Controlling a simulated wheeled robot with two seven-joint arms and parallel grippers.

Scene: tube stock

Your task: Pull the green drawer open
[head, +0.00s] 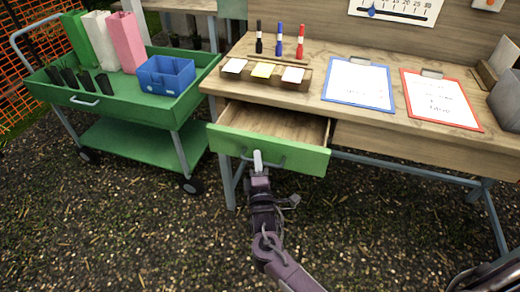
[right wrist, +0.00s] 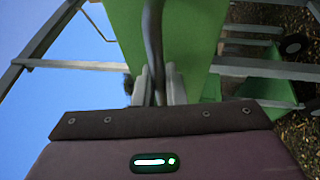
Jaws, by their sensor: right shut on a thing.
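The green drawer (head: 308,159) stands pulled out from the left end of the wooden workbench, and its bare wooden inside (head: 275,121) shows from above. My right gripper (head: 258,160) is at the middle of the drawer's front and is shut on its handle (head: 280,163). In the right wrist view the two fingers (right wrist: 160,85) close around the dark handle bar (right wrist: 153,35), with the green drawer front (right wrist: 192,40) behind it. My left gripper is not in view.
A green cart (head: 130,105) with bags, small pots and a blue box (head: 166,74) stands left of the drawer. The bench top (head: 335,60) holds clipboards, markers and a card holder (head: 262,75).

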